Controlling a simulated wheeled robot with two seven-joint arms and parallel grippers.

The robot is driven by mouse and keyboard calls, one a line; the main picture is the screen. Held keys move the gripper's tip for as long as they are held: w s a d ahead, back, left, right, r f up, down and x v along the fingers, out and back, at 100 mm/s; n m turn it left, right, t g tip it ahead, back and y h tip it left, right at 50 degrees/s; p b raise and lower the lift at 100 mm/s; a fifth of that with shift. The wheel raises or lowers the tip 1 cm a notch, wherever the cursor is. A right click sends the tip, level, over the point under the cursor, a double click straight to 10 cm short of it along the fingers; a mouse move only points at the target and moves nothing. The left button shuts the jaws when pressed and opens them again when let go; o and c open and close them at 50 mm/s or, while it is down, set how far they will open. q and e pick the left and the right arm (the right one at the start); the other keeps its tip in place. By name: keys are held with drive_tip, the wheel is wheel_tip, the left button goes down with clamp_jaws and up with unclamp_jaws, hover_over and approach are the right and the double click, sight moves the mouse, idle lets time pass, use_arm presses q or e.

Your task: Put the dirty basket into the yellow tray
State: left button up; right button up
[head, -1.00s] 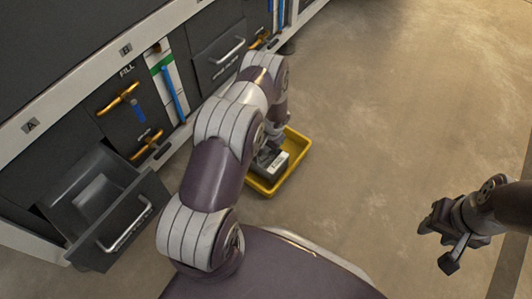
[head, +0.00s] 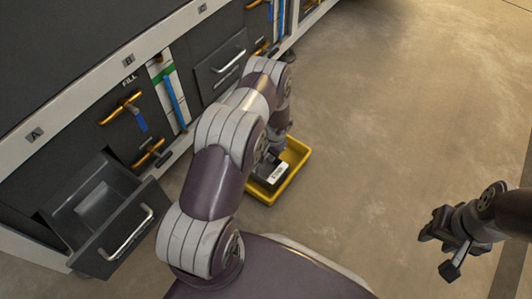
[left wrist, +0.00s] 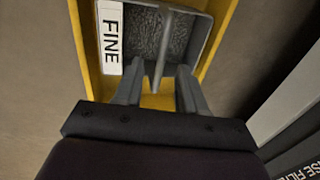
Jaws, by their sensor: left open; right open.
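The dirty basket (head: 268,174) is a dark grey box with a white label. It sits inside the yellow tray (head: 293,178) on the floor. In the left wrist view the basket (left wrist: 194,35) shows a grey speckled inside, a label reading FINE and a bar handle, with the yellow tray (left wrist: 222,40) around it. My left gripper (left wrist: 155,82) is open, its fingers on either side of the near end of the handle; I cannot tell whether they touch it. In the head view my left arm hides part of the basket. My right gripper (head: 436,248) is open and empty, far to the right.
A dark washer cabinet with orange valve handles (head: 121,107) runs along the left. One drawer (head: 112,215) is pulled out at the lower left; another (head: 220,65) is closed. The floor (head: 400,120) to the right is clear.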

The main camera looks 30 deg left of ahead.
use_arm(q)
drive_tip(key=s+d+r+p, duration=0.1)
drive_tip(key=d+r+p, duration=0.15)
drive_tip(key=r, duration=0.85)
drive_tip(key=s+d+r+p, duration=0.1)
drive_tip(key=d+r+p, duration=0.15)
drive_tip(key=r, duration=0.85)
drive_tip(key=s+d+r+h, duration=0.1)
drive_tip(key=s+d+r, duration=0.2)
drive_tip(key=s+r, duration=0.4)
drive_tip(key=s+d+r+n+t+h+b, duration=0.1)
drive_tip(key=s+d+r, duration=0.3)
drive_tip(key=s+r, duration=0.3)
drive_tip(key=shift+s+r, duration=0.2)
drive_tip(key=shift+s, duration=0.65)
use_arm(e)
wheel_tip(320, 180, up, 6)
drive_tip(key=shift+f, duration=0.2)
use_arm(q)
drive_tip(key=shift+r, duration=0.15)
use_arm(e)
drive_tip(key=shift+r, duration=0.15)
